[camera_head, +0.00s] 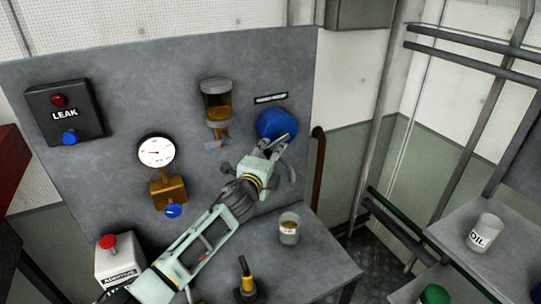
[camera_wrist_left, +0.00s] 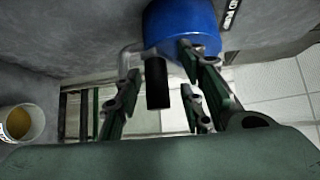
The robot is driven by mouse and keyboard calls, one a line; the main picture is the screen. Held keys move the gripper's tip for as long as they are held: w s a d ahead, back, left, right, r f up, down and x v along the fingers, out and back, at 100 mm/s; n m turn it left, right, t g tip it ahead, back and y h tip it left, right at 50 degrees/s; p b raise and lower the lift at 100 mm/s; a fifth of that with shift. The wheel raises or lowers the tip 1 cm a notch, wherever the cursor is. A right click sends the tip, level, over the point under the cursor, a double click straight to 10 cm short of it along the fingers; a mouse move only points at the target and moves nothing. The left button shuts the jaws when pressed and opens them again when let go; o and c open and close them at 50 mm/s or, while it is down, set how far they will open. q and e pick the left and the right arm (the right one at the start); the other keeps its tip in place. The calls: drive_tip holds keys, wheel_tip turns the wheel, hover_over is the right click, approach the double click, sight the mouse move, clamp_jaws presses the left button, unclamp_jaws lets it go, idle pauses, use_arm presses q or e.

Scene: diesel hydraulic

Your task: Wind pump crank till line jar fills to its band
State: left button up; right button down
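The blue round hand pump (camera_head: 276,124) is mounted on the grey panel below a small black label. It also shows in the wrist view (camera_wrist_left: 182,24), with a grey crank arm and a black crank handle (camera_wrist_left: 157,84) in front of it. My left gripper (camera_head: 274,148) is at the pump; in the wrist view its fingers (camera_wrist_left: 160,95) stand apart on both sides of the handle, with gaps visible. The line jar (camera_head: 217,103), clear with dark caps, holds amber liquid in its lower part; its band is not distinct. My right gripper is out of view.
The panel also bears a LEAK box (camera_head: 65,113), a pressure gauge (camera_head: 156,151) and a brass valve with a blue knob (camera_head: 170,192). A cup of amber liquid (camera_head: 289,229) stands on the bench (camera_head: 325,262). An OIL jar (camera_head: 484,233) stands on a side shelf.

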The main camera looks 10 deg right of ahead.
use_arm(q)
drive_tip(key=shift+a+r, duration=0.1)
drive_tip(key=shift+s+a, duration=0.3)
drive_tip(key=shift+s, duration=0.15)
drive_tip(key=f+v, duration=0.1)
drive_tip(key=v, duration=0.9)
drive_tip(key=shift+s+r, duration=0.45)
drive_tip(key=shift+r, duration=0.1)
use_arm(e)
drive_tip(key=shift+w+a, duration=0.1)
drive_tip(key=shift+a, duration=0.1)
